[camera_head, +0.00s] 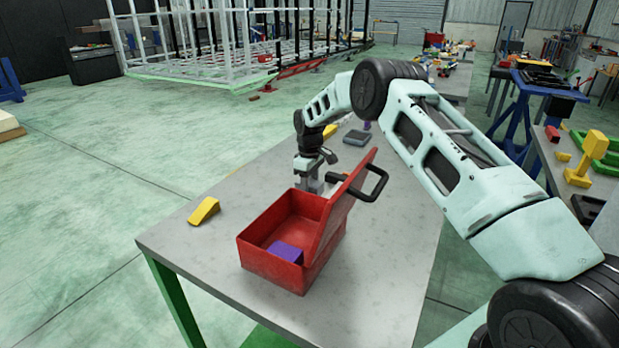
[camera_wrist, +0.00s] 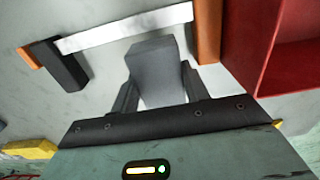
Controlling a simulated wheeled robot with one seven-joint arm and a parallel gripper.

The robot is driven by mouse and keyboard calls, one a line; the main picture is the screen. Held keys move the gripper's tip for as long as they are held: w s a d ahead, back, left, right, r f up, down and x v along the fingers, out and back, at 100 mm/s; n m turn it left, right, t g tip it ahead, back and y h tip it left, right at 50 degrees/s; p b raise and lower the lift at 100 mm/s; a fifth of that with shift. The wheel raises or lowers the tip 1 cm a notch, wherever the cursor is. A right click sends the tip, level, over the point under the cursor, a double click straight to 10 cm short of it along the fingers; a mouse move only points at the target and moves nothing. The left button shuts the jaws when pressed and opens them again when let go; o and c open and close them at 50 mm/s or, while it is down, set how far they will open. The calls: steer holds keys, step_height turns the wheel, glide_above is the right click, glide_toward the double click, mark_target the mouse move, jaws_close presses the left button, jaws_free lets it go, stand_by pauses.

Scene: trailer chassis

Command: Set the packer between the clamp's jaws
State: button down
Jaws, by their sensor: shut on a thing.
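My gripper (camera_wrist: 158,82) is shut on a grey block, which I take as the packer (camera_wrist: 153,62). A finger is on each side of the block. The clamp (camera_wrist: 125,28) is a pale metal bar with an orange jaw (camera_wrist: 208,32) at the right and an orange end with a dark block (camera_wrist: 60,64) at the left. In the wrist view the packer's far end is just short of the bar, in the span between the jaws; its height above the table is unclear.
The open red toolbox (camera_head: 268,268) holds a purple block (camera_head: 286,252); its lid and black handle rise close to my gripper. Its red wall (camera_wrist: 245,45) is right of the clamp. A yellow wedge (camera_head: 204,211) and dark grey item (camera_head: 357,137) lie on the grey table (camera_head: 190,245). The front left is clear.

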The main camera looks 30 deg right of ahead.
mark_target(310, 191)
steer(key=shift+f+p, duration=0.45)
steer(key=shift+f, duration=1.1)
steer(key=shift+f, duration=0.15)
steer(key=c, duration=0.7)
jaws_free()
steer(key=shift+f, duration=0.15)
